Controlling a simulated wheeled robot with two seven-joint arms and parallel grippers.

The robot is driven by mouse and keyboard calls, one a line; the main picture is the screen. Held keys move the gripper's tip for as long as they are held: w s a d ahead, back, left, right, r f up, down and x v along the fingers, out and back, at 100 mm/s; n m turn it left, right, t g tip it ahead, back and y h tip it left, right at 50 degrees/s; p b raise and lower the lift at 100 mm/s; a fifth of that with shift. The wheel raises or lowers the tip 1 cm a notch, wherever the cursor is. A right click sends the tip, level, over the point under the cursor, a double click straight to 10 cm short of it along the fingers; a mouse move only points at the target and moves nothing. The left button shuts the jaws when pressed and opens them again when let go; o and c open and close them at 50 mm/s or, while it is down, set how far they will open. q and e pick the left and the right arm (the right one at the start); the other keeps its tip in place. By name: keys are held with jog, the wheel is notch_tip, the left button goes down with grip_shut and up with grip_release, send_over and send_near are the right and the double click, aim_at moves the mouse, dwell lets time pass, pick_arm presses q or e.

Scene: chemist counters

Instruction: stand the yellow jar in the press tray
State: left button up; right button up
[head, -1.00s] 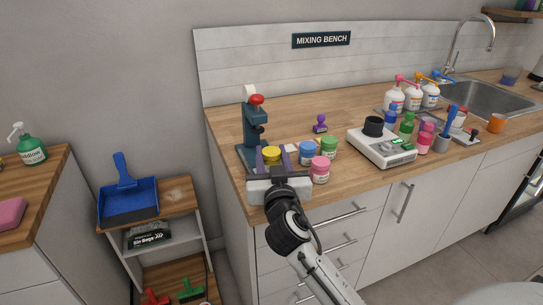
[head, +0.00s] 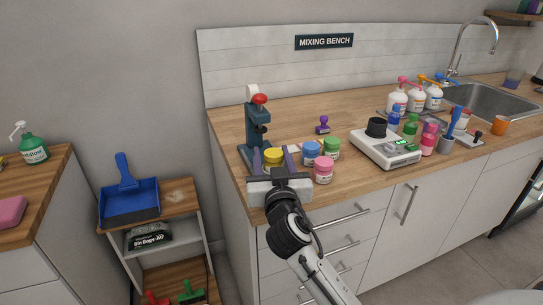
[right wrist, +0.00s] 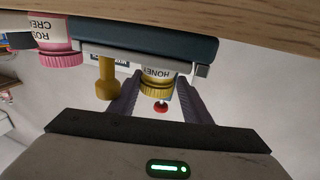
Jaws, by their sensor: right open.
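The yellow jar (head: 273,155) stands upright at the near left of the wooden counter, in front of the press (head: 256,125) with its red knob. My right gripper (head: 274,152) is open, its purple fingers on either side of the jar with gaps. In the right wrist view, which is upside down, the jar (right wrist: 157,82) shows its yellow lid and a HONEY label between the fingers. A dark teal slab (right wrist: 140,38), apparently the press tray, runs along the jar's foot; its edge hides the lower jar, so the exact seating cannot be told. My left gripper is out of view.
Blue (head: 310,153), green (head: 332,148) and pink (head: 323,169) jars stand close on the right. A yellow peg (right wrist: 106,77) stands beside the honey jar. A scale (head: 388,147) and bottles are farther right.

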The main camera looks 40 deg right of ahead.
aim_at(276, 161)
jog(key=shift+s+d+f, duration=0.2)
jog(key=shift+d+f, duration=0.15)
jog(key=shift+f, duration=0.4)
jog(key=shift+r+p, duration=0.4)
jog(key=shift+p, duration=0.05)
jog(key=shift+d+r+p, duration=0.1)
jog(key=shift+r+p, duration=0.4)
jog(key=shift+p, duration=0.05)
jog(key=b+v, duration=0.2)
jog(key=v, duration=0.4)
jog(key=shift+f, duration=0.2)
jog(key=shift+s+a, duration=0.35)
jog(key=shift+s+a+r, duration=0.1)
jog(key=shift+s+r, duration=0.1)
jog(key=shift+s, duration=0.05)
